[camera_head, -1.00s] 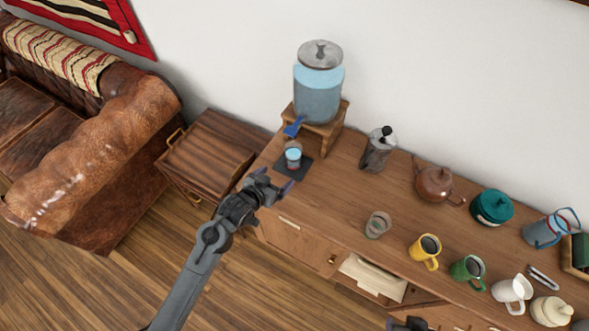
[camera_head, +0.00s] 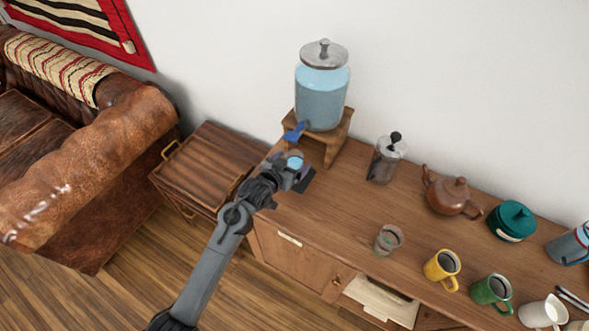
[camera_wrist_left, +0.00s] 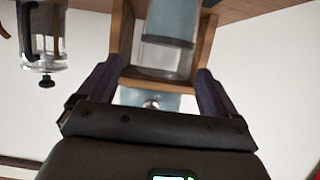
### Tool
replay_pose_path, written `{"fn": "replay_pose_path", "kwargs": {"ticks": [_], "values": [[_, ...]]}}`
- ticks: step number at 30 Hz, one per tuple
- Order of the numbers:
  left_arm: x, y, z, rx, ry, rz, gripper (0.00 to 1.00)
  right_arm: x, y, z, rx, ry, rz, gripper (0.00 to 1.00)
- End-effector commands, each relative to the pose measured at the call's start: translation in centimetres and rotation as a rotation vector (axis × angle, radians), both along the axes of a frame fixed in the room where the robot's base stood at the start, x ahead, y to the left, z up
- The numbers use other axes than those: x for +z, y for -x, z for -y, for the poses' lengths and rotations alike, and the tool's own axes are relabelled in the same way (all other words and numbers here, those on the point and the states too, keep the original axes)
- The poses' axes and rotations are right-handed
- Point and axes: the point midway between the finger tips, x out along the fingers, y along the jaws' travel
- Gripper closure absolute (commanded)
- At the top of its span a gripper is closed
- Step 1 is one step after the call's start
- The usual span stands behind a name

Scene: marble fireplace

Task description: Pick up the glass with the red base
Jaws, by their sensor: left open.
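A glass holding blue liquid (camera_head: 295,159) stands on a dark mat (camera_head: 305,182) in front of the dispenser stand; my gripper hides most of it in the head view. My left gripper (camera_head: 294,170) is open at this glass. In the left wrist view, which is upside down, the glass (camera_wrist_left: 168,60) shows between the two open fingers (camera_wrist_left: 160,75), with its base cut off at the top edge. A second, clear glass (camera_head: 388,240) stands empty-looking near the counter's front edge. I cannot make out a red base on either glass.
A water dispenser (camera_head: 321,95) with a blue tap sits on a wooden stand (camera_head: 335,143) just behind. A French press (camera_head: 384,160), brown teapot (camera_head: 453,193), teal pot (camera_head: 512,220) and several mugs stand to the right. Bare counter (camera_head: 335,210) lies between the two glasses.

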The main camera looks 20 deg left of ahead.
Motion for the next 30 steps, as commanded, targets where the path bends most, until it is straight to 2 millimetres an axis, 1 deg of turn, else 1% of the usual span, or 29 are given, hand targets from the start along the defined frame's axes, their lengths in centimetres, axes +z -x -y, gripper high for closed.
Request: {"fn": "replay_pose_path", "kwargs": {"ticks": [9, 12, 15, 22, 23, 30], "values": [[-1.1, -3.5, 0.1, 0.0, 0.0, 0.001, 0.08, -0.9, 0.0, -0.1, 0.0, -0.002, 0.0, 0.57], [-1.5, -4.3, 0.2, 0.0, 0.0, 0.0, 0.08, -1.1, 0.0, -0.1, 0.0, -0.002, 0.0, 0.57], [-1.6, -4.7, 0.3, 0.0, 0.0, 0.0, 0.08, -1.2, 0.0, -0.1, 0.0, -0.002, -0.001, 0.57], [-1.6, -4.8, 0.3, 0.0, -0.001, 0.0, 0.08, -1.2, 0.0, 0.1, 0.004, 0.005, -0.001, 0.57], [-1.6, -4.8, 0.3, 0.0, -0.001, 0.0, 0.09, -1.2, 0.0, 0.1, 0.004, 0.006, -0.001, 0.57], [-1.6, -4.7, 0.3, 0.0, -0.001, 0.0, 0.46, -1.2, 0.0, 0.1, 0.006, 0.008, -0.002, 0.57]]}}
